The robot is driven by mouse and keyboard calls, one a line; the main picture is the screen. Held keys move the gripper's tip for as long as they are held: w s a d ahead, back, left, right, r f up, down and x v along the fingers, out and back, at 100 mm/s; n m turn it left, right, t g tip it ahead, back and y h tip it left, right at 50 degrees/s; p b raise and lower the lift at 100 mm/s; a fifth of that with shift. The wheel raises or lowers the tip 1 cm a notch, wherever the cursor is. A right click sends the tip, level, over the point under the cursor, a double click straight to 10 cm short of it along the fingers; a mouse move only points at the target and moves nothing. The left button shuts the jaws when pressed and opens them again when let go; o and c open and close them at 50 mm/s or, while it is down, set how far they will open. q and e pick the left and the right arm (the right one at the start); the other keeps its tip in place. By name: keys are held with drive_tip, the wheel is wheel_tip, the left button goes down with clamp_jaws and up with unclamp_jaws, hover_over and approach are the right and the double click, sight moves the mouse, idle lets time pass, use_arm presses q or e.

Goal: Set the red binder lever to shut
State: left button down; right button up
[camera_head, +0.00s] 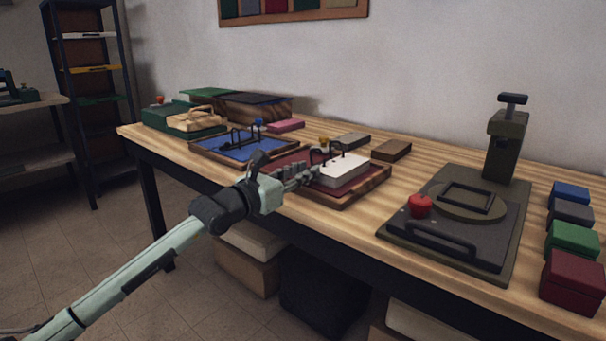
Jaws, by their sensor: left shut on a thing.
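The red binder (352,196) lies open on the workbench, dark red with a wooden edge and a stack of white paper (345,171) on its right part. My left gripper (315,168) reaches in from the left over the binder. It is shut at the dark ring and lever mechanism beside the paper's left edge. The gripper hides most of the lever, so its exact angle cannot be told. A small yellow knob (324,142) shows just behind the fingertips. My right gripper is out of view.
A blue binder (225,147) with a dark mechanism and blue knob lies to the left. A dark press (470,240) with a red knob (419,206) stands at right, near several small coloured boxes. Small blocks lie behind the red binder. Bare wood lies between binder and press.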

use_arm(q)
drive_tip(key=shift+s+f, duration=0.1)
drive_tip(key=shift+f, duration=0.65)
idle(0.5)
drive_tip(key=c, duration=1.2)
unclamp_jaws()
drive_tip(key=shift+r, duration=0.1)
drive_tip(key=shift+r, duration=0.2)
drive_tip(key=shift+a, duration=0.1)
drive_tip(key=v, duration=1.1)
drive_tip(key=shift+s+a+r, duration=0.1)
drive_tip(key=shift+s+a, duration=0.2)
